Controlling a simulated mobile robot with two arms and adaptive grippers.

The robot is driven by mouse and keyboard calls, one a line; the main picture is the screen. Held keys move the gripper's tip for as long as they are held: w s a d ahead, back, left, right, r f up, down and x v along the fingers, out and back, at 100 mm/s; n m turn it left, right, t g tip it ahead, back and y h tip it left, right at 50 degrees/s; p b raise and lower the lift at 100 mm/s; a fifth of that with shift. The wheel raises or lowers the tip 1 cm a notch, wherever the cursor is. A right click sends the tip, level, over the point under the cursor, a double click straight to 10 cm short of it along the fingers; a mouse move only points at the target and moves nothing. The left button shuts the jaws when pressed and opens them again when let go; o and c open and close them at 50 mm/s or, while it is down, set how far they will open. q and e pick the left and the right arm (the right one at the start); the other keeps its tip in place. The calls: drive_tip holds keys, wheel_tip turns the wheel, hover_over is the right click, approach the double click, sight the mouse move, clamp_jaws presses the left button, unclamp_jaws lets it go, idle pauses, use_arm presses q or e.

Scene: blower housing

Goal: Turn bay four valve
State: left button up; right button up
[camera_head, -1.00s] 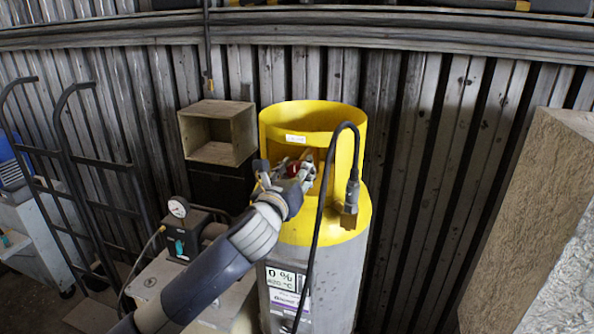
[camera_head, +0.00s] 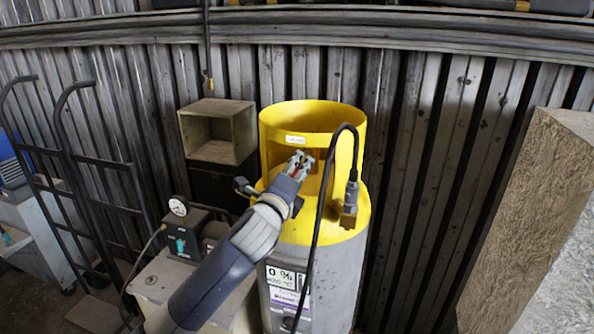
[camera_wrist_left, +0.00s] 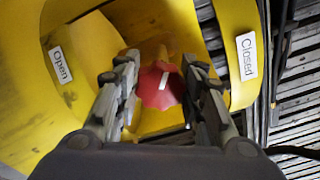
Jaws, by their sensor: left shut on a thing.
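The valve is a red knob (camera_wrist_left: 161,86) with a white mark on top, inside the yellow collar (camera_head: 349,120) of a grey and yellow cylinder (camera_head: 345,270). My left gripper (camera_head: 301,158) reaches into the collar's opening. In the left wrist view my left gripper (camera_wrist_left: 158,80) has one finger on each side of the knob and is shut on it. The white mark points up and slightly right. An "Open" label (camera_wrist_left: 60,64) is on the collar at left, a "Closed" label (camera_wrist_left: 246,56) at right. In the head view the gripper mostly hides the knob. My right gripper is not in view.
A black hose (camera_head: 320,225) loops over the cylinder's front to a brass fitting (camera_head: 348,217). A pressure gauge (camera_head: 178,206) on a unit stands left. An open wooden box (camera_head: 217,132) is behind. A hand truck (camera_head: 65,160) stands far left, a large block (camera_head: 530,220) right.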

use_arm(q)
drive_tip(key=n, duration=0.5)
drive_tip(key=shift+n, duration=0.3)
drive_tip(key=n, duration=0.4)
drive_tip(key=shift+n, duration=0.6)
drive_tip(key=o, duration=1.1)
